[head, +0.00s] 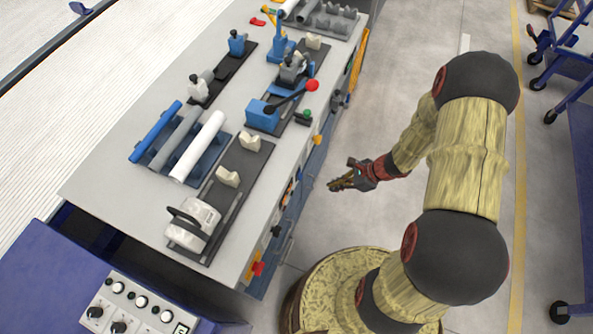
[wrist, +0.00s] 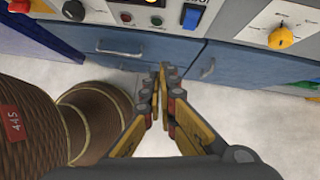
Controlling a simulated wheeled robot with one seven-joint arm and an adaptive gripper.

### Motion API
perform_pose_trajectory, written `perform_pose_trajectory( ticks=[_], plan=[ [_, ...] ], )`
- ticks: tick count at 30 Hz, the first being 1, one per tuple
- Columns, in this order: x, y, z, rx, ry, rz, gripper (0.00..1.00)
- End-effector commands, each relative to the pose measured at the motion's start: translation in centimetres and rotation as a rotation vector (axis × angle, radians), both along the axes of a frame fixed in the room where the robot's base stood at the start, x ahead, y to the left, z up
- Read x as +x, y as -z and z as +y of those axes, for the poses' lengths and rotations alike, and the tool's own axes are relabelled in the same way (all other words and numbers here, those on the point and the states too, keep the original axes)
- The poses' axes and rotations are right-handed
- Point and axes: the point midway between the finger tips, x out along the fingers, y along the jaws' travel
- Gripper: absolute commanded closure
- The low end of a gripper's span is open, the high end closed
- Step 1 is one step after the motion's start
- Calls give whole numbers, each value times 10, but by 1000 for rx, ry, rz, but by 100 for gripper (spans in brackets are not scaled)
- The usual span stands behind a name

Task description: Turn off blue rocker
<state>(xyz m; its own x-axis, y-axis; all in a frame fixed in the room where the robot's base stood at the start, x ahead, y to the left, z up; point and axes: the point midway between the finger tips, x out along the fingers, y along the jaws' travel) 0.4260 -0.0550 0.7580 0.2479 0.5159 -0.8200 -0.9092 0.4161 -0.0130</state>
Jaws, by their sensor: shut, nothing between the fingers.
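The blue rocker (wrist: 191,17) shows at the top of the wrist view, on a grey control panel on the bench front. It is a small bright blue switch; I cannot tell which way it is tipped. I cannot pick it out in the head view. My gripper (wrist: 159,76) is shut and empty. In the wrist view its fingertips are below the rocker and a little left of it, apart from the panel. In the head view my gripper (head: 335,186) hangs over the floor to the right of the bench.
A yellow knob (wrist: 281,38) sits on a white plate to the right. Blue drawers (wrist: 130,50) are below. The workbench (head: 110,190) carries pipes and clamps.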

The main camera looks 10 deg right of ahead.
Motion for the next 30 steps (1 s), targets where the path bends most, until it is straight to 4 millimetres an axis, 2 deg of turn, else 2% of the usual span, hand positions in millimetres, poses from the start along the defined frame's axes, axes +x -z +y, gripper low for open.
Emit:
perform_pose_trajectory(
  ticks=[1, 4, 8, 20, 25, 30],
  plan=[
    [13, -1, -8, -6, 59, -4, 100],
    [29, -2, -19, -9, 151, -1, 100],
    [30, -1, -22, -8, 201, 20, 100],
    [31, 1, -20, -6, 200, 21, 100],
    [37, 18, -11, -7, 198, 20, 100],
    [47, 47, 4, -7, 197, 22, 100]
  ],
)
